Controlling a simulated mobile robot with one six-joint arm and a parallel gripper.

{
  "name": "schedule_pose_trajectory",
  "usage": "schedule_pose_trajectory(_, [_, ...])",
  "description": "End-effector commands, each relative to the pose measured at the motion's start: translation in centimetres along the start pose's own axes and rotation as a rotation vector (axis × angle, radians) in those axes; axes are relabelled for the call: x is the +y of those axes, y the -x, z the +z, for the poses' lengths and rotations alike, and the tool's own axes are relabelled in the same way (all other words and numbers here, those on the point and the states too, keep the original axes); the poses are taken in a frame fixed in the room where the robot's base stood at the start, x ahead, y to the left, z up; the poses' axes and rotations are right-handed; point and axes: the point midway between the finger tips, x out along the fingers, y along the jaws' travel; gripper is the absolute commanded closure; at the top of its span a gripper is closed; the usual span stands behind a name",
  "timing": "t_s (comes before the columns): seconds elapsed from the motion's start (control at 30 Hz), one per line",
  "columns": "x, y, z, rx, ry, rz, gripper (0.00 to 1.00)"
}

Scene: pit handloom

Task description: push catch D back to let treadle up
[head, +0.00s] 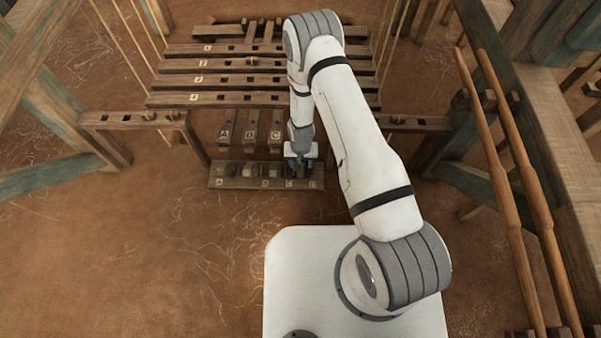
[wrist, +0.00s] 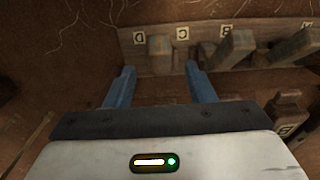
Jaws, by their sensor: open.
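The catch board (head: 215,183) lies low on the floor and carries a row of small upright catches. The block right of plate D, apparently catch D (wrist: 160,48), stands beyond and between my fingers in the picture; contact is not visible. My gripper (head: 300,160) is open and empty, pointing down at the board's right end. Its blue fingers also show in the wrist view (wrist: 160,70). Treadle D cannot be made out behind my gripper.
Three lettered treadles (head: 250,130) lie behind the board, left of my gripper. Wooden slatted bars (head: 210,83) cross above them. Side beams (head: 140,120) and leaning poles (head: 515,190) flank the space. The earth floor (head: 130,240) at front left is clear.

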Motion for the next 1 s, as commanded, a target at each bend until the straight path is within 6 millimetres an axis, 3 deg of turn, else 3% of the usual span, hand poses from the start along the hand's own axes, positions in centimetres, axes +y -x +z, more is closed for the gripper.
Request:
schedule_pose_trajectory(0.53, [-0.1,-7.5,0.3,-0.001,0.002,0.001,0.51])
schedule_pose_trajectory(0.93, [-0.1,-8.4,0.3,-0.001,0.003,0.001,0.51])
schedule_pose_trajectory(1.0, [-0.1,-8.4,0.3,-0.001,0.003,0.001,0.55])
